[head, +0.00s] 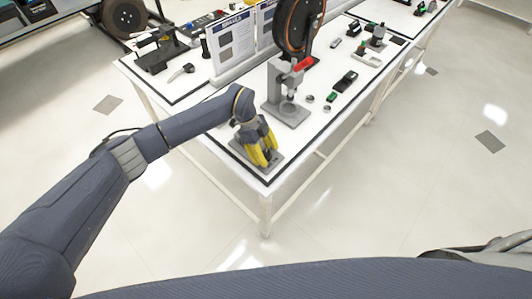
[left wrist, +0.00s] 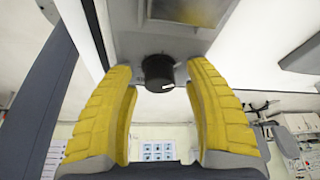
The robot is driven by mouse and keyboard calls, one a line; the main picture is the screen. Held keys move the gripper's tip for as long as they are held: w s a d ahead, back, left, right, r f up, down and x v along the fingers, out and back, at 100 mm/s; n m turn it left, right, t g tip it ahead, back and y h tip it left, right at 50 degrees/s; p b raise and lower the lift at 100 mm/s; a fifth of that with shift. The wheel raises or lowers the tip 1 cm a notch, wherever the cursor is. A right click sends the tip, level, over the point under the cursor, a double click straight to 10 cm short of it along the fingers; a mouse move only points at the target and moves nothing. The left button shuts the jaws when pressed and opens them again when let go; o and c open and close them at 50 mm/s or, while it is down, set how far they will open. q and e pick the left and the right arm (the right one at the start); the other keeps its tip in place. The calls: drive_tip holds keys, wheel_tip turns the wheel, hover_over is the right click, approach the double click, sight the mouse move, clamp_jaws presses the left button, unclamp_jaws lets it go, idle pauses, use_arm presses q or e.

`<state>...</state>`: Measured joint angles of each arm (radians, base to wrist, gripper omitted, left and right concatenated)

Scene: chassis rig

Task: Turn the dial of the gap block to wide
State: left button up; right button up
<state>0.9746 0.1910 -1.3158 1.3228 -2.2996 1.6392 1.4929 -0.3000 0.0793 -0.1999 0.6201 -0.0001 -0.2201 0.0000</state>
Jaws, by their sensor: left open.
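My left gripper (head: 262,158) reaches down over the near corner of the table in the head view, its yellow fingers in front of the gap block. Only part of the block's grey base (head: 236,147) shows there; the rest is hidden. In the left wrist view, the grey block (left wrist: 125,45) carries a round black dial (left wrist: 158,72) with a short white mark at its lower edge. The yellow fingers of my left gripper (left wrist: 160,80) stand open on both sides of the dial, with a visible gap on each side. My right gripper is not in view.
A grey press-like stand with a red handle (head: 303,63) stands just behind the gripper. Small green and black parts (head: 332,97) and rings lie to its right. A sign board (head: 232,45) and a large black wheel (head: 298,22) stand farther back on the white table (head: 300,150).

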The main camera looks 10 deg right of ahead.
use_arm(q)
clamp_jaws()
drive_tip(key=shift+m, duration=0.3)
idle(0.4)
drive_tip(key=m, duration=0.2)
drive_tip(key=shift+d+m+g+y, duration=0.1)
drive_tip(key=shift+m+g+y, duration=0.3)
drive_tip(key=m, duration=0.2)
drive_tip(key=m+g+y, duration=0.1)
drive_tip(key=m, duration=0.1)
drive_tip(key=shift+m+y, duration=0.3)
drive_tip(key=m+y, duration=0.1)
drive_tip(key=m, duration=0.3)
drive_tip(key=shift+s+y, duration=0.1)
drive_tip(key=shift+y, duration=0.3)
drive_tip(key=shift+s+m+y, duration=0.1)
drive_tip(key=shift+m+y, duration=0.5)
drive_tip(key=shift+m, duration=1.1)
drive_tip(key=shift+f, duration=0.1)
